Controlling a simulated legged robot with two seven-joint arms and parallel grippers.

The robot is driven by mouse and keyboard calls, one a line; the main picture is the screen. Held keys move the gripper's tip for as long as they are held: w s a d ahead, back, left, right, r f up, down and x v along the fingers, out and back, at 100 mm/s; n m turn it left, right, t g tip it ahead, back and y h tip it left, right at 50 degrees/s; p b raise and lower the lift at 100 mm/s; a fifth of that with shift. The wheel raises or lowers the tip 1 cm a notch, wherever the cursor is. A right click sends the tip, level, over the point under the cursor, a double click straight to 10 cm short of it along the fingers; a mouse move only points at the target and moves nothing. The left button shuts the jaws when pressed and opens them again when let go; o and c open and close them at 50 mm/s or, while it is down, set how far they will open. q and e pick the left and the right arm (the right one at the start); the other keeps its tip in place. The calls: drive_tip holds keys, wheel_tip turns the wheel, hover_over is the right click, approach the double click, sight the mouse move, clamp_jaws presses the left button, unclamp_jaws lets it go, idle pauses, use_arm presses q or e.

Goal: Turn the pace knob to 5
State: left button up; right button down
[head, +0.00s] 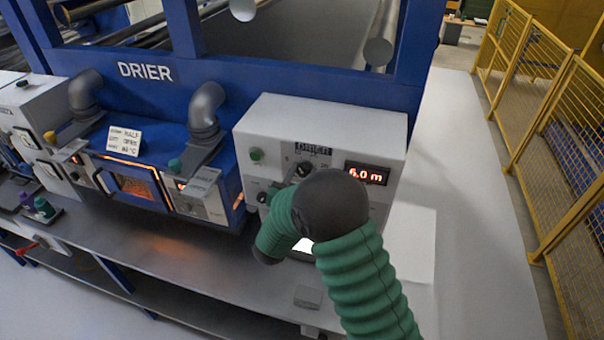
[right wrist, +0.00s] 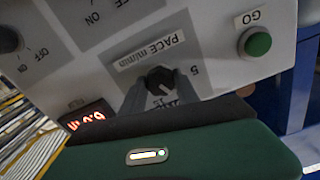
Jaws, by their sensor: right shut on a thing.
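The pace knob (right wrist: 160,78) is small, round and black, on the white drier panel. It sits under the label "PACE m/min", upside down in the right wrist view, with the marks 5 and 15 near it. My right gripper (right wrist: 161,85) has one dark finger on each side of the knob and is shut on it. In the head view the knob (head: 303,170) shows just beyond my dark wrist and green sleeve, which hide the gripper and part of the panel. Where the knob's pointer aims is unclear. The red display (head: 367,174) reads 6.0 m. My left gripper is out of view.
A green GO button (right wrist: 257,42) and ON/OFF knobs (right wrist: 9,40) are on the same panel (head: 280,115). The blue drier with two grey elbow pipes (head: 206,105) stands to the left. A yellow fence (head: 550,110) runs along the right, with clear floor between.

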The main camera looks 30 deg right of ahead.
drive_tip(key=shift+a+f+n, duration=0.1)
drive_tip(key=shift+n, duration=0.2)
drive_tip(key=n, duration=0.3)
drive_tip(key=shift+n, duration=0.3)
drive_tip(key=n+p, duration=0.1)
drive_tip(key=n, duration=0.2)
drive_tip(key=shift+f+n+p, duration=0.1)
drive_tip(key=shift+n+p, duration=0.5)
drive_tip(key=shift+n, duration=0.7)
drive_tip(key=c, duration=0.9)
unclamp_jaws()
drive_tip(key=shift+a, duration=0.1)
